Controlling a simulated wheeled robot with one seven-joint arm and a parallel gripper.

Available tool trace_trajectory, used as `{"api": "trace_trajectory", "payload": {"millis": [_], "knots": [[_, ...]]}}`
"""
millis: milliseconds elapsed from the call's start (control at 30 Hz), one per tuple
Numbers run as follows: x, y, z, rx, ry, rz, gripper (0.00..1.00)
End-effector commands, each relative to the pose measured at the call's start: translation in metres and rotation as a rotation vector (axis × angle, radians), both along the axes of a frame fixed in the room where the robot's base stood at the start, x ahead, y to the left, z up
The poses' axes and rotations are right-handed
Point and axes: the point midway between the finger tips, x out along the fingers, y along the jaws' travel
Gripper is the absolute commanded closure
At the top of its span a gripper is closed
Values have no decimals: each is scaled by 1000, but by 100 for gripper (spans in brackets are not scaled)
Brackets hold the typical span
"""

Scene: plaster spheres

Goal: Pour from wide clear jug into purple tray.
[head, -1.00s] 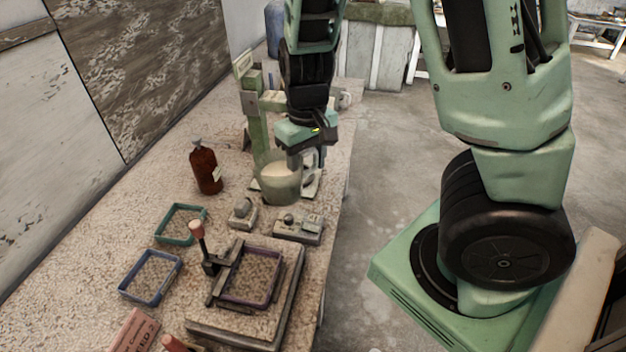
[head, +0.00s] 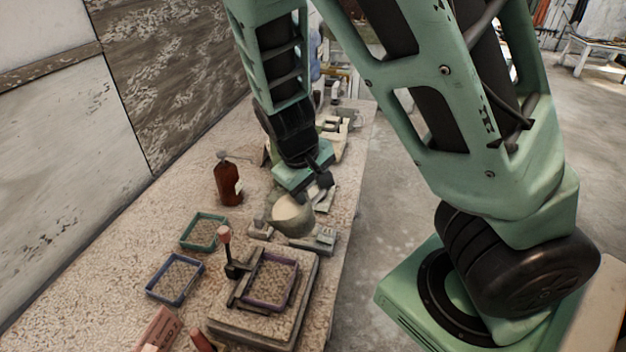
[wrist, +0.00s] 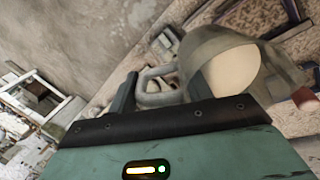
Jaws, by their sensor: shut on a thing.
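The wide clear jug (head: 290,226) holds a pale cream content and hangs from my gripper (head: 309,190), just behind the small tools beyond the purple tray. It looks slightly tilted. In the wrist view the jug (wrist: 197,48) shows its wide mouth and the pale surface inside. My gripper is shut on the jug; its grip is partly hidden in the head view. The purple tray (head: 262,304) lies on a square stone-like slab, nearer the camera than the jug. Its floor looks speckled, and I see no cream content in it.
A teal tray (head: 184,245) and a blue tray (head: 150,293) lie left of the purple one. A red-knobbed lever (head: 225,250) stands at the purple tray's left side. A brown bottle (head: 228,184) stands behind the trays. The bench's right edge drops to the floor.

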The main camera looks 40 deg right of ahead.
Motion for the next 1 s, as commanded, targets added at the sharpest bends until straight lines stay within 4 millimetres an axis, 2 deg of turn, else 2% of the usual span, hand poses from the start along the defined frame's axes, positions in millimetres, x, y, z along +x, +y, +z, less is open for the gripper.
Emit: {"api": "trace_trajectory", "payload": {"millis": [67,200,700,1000], "knots": [[0,-1,0,-60,-3,6,95],[0,0,-17,-110,-5,3,95],[1,3,-58,-295,-20,4,95],[0,3,-54,-293,-20,1,95]]}}
